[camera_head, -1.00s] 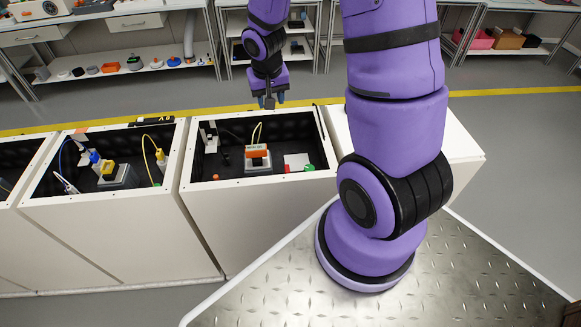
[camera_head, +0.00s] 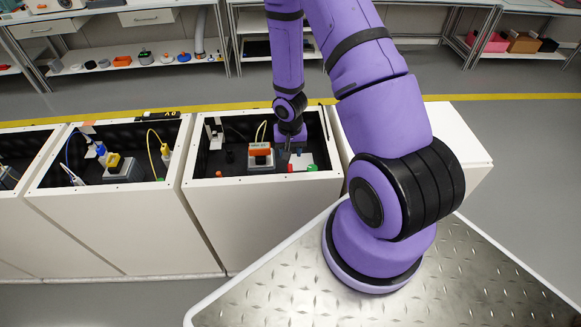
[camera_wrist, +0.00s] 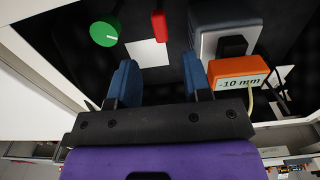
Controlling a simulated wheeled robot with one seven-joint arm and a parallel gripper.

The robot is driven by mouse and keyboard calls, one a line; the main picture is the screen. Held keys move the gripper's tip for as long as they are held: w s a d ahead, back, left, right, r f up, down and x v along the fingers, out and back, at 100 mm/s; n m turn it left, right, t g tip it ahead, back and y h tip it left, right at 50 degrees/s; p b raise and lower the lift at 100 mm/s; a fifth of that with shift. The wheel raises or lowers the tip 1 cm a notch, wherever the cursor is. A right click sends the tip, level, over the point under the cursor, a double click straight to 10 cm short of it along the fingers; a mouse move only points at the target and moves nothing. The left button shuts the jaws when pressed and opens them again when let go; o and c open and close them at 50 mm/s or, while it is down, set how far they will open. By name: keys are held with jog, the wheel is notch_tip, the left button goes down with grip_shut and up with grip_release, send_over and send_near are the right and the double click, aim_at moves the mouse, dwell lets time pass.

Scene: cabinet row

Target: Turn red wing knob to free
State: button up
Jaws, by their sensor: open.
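The red wing knob (camera_wrist: 159,26) shows as a narrow red bar at the top of the wrist view, beside a white card (camera_wrist: 148,54). In the head view it is a small red spot (camera_head: 290,168) at the near side of the right open cabinet box (camera_head: 232,183). My gripper (camera_wrist: 160,72) is open and empty, its two blue fingers apart. The knob lies beyond the fingertips, roughly in line with the gap between them, and apart from them. In the head view my gripper (camera_head: 288,150) is down inside the box. The knob's marking cannot be read.
A round green knob (camera_wrist: 104,30) sits left of the red one in the wrist view. An orange block marked "-10 mm" (camera_wrist: 236,76) on a grey housing (camera_wrist: 224,38) is close to the right finger. Box walls surround the gripper; another open box (camera_head: 112,190) stands left.

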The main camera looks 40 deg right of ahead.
aim_at(290, 167)
jog(key=shift+f, duration=4.25)
grip_shut()
